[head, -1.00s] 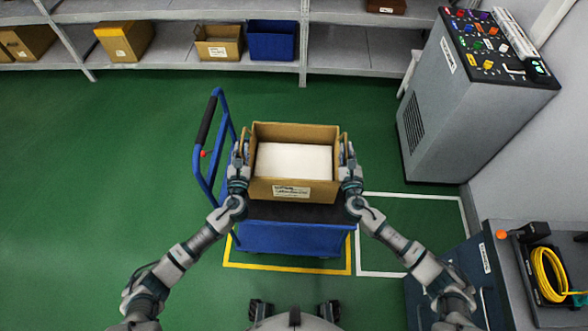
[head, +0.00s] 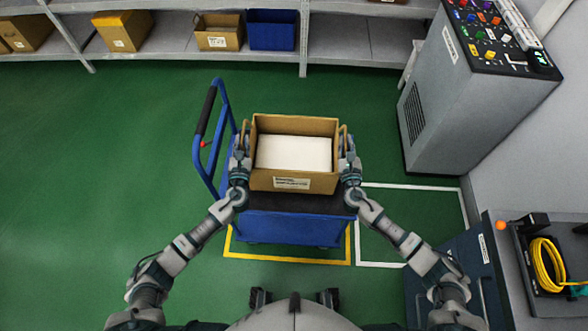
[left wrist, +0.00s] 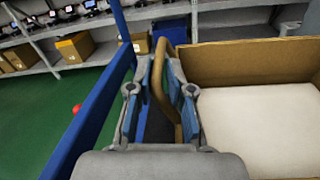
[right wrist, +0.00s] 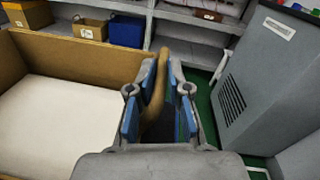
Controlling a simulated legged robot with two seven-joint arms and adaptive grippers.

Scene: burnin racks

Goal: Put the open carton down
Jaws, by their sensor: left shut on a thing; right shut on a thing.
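The open carton (head: 292,184) is brown with a white block or sheet (head: 294,152) inside and a label on its front. In the head view it is level over the blue trolley (head: 290,229); I cannot tell whether it touches the deck. My left gripper (head: 241,150) is shut on the carton's left handle, a brown loop that shows between the fingers in the left wrist view (left wrist: 158,90). My right gripper (head: 346,150) is shut on the right handle, seen in the right wrist view (right wrist: 155,85). The carton's underside is hidden.
The trolley's blue push handle (head: 209,130) rises left of my left gripper. Yellow floor tape (head: 290,260) runs around the trolley's front. A grey cabinet (head: 460,110) stands right, shelves (head: 350,50) at the back, and a bench with a yellow cable (head: 547,270) at front right.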

